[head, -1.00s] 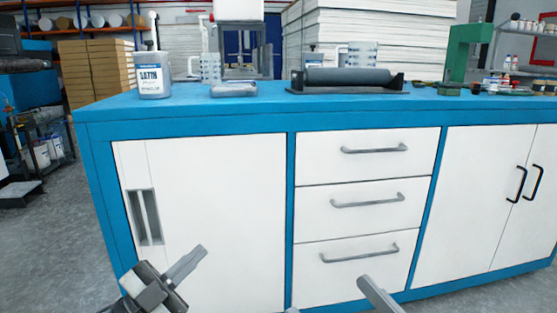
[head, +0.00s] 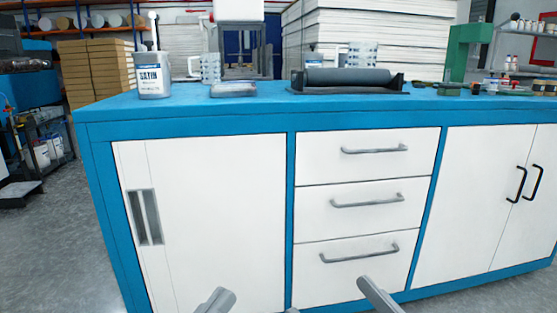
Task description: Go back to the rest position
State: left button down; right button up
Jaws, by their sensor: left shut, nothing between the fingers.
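My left gripper (head: 217,300) shows only at its tip, at the bottom edge in front of the white sliding door. It is shut and empty. My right gripper (head: 379,295) shows as a grey tip at the bottom edge, in front of the drawers. Its jaws cannot be made out. Both are low in the picture, well below the blue worktop (head: 210,111), and apart from each other. The dark grey roll (head: 345,76) lies in its black holder on the worktop, away from both grippers.
The blue and white workbench (head: 215,190) fills the space ahead, with drawer handles (head: 367,200) and door handles (head: 516,185) sticking out. Bare floor shows at left.

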pick_arm(q)
jog(key=s+a+r+n+g+y+p, duration=0.2)
jog(key=s+a+r+g+y+p, duration=0.2)
jog(key=p, duration=2.8)
jog(key=a+g+y, duration=0.2)
jog(key=g+y, duration=0.1)
jog(key=shift+s+a+p, duration=0.2)
jog(key=shift+s+p, duration=0.1)
jog(key=shift+s, duration=0.1)
pick_arm(e)
jog(key=s+d+r+m+g+h, duration=0.2)
jog(key=s+d+r+g+h, duration=0.2)
jog(key=d+g+h, duration=0.2)
jog(key=shift+s+d+r+g+h, duration=0.2)
jog(key=shift+s+g+h, duration=0.3)
jog(key=shift+h, duration=0.4)
